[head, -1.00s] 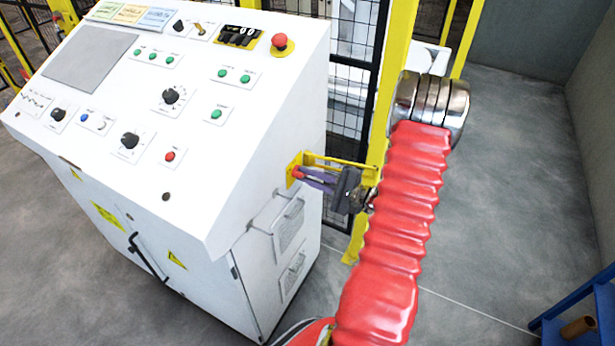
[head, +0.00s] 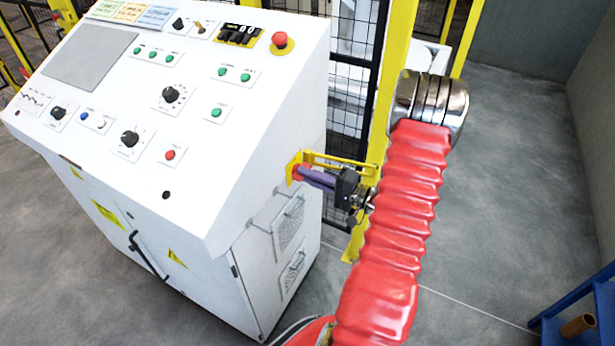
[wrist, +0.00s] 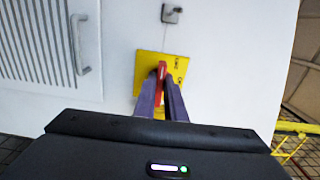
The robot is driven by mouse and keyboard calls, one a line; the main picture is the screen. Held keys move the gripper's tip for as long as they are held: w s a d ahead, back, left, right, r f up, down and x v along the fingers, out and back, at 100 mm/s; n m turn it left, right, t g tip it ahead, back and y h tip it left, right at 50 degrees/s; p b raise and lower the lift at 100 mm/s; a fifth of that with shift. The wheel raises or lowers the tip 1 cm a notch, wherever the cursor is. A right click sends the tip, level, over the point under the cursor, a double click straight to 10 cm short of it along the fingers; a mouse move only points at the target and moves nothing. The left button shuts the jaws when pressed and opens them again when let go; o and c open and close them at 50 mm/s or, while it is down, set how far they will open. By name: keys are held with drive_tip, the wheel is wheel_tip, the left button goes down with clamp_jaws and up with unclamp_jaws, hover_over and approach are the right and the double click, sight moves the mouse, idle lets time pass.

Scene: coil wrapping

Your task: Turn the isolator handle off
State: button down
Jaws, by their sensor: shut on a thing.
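The isolator is a yellow plate with a red handle on the right side of the white cabinet. In the wrist view the yellow plate (wrist: 148,66) has the red handle (wrist: 161,66) in front of it, standing along the picture's vertical. My gripper (wrist: 162,82) has its two purple fingers shut on the handle, one on each side. In the head view my gripper (head: 308,177) reaches the yellow isolator plate (head: 293,168) from the right; the fingers largely hide the handle there.
The white control cabinet (head: 120,190) fills the left, with buttons on top. A vented panel with a bar handle (head: 288,215) is below the isolator. A yellow post (head: 392,60) and black mesh fence (head: 350,110) stand behind.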

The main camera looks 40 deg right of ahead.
drive_tip(key=shift+s+a+f, duration=0.1)
drive_tip(key=shift+a+f, duration=0.1)
drive_tip(key=shift+f, duration=0.1)
drive_tip(key=c, duration=2.1)
unclamp_jaws()
drive_tip(key=shift+o, duration=1.4)
drive_tip(key=shift+d+r, duration=0.15)
drive_tip(key=shift+r, duration=0.05)
drive_tip(key=shift+d, duration=0.1)
drive_tip(key=v, duration=1.3)
drive_tip(key=shift+s, duration=0.35)
